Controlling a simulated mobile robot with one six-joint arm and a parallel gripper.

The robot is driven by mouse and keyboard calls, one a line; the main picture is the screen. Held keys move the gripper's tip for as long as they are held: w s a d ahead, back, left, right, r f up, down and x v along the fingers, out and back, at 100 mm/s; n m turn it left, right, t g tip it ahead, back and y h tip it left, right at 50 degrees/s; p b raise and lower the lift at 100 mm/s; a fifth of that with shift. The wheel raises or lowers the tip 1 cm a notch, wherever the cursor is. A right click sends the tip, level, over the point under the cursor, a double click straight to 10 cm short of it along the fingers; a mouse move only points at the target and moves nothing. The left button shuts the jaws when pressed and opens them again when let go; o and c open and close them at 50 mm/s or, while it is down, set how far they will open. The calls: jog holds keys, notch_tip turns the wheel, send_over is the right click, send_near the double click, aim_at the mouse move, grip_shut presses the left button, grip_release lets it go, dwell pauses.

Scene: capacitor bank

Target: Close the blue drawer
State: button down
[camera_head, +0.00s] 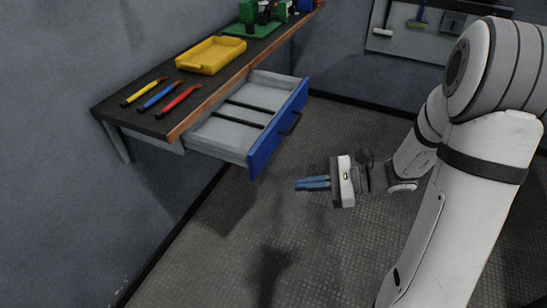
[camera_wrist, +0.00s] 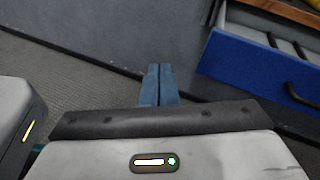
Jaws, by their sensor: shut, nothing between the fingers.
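The blue-fronted drawer (camera_head: 275,134) is pulled out from under the bench in the head view. Its grey tray shows two dark divider strips, and a black handle (camera_head: 291,124) is on its blue front. My gripper (camera_head: 298,184) is shut and empty. In the head view it appears to the right of and below the drawer front, apart from it, with its blue fingers pointing left. In the wrist view the fingers (camera_wrist: 159,85) are together, and the blue front (camera_wrist: 258,72) with its handle (camera_wrist: 298,97) is to the right.
The bench top (camera_head: 130,107) holds a yellow tray (camera_head: 211,55) and three screwdrivers (camera_head: 160,95). A green object (camera_head: 250,28) stands at its far end. A wall lies behind the bench. A tool board (camera_head: 425,30) hangs at the back. The floor (camera_head: 235,240) around my gripper is clear.

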jog(key=w+d+f+m+t+y+b, duration=0.2)
jog(key=w+d+f+m+t, duration=0.1)
jog(key=w+f+m+t, duration=0.3)
send_near(259, 159)
jog(key=x, duration=0.6)
jog(key=shift+w+a+r+p, duration=0.1)
jog(key=shift+w+a+p, duration=0.05)
jog(key=shift+a+p, duration=0.2)
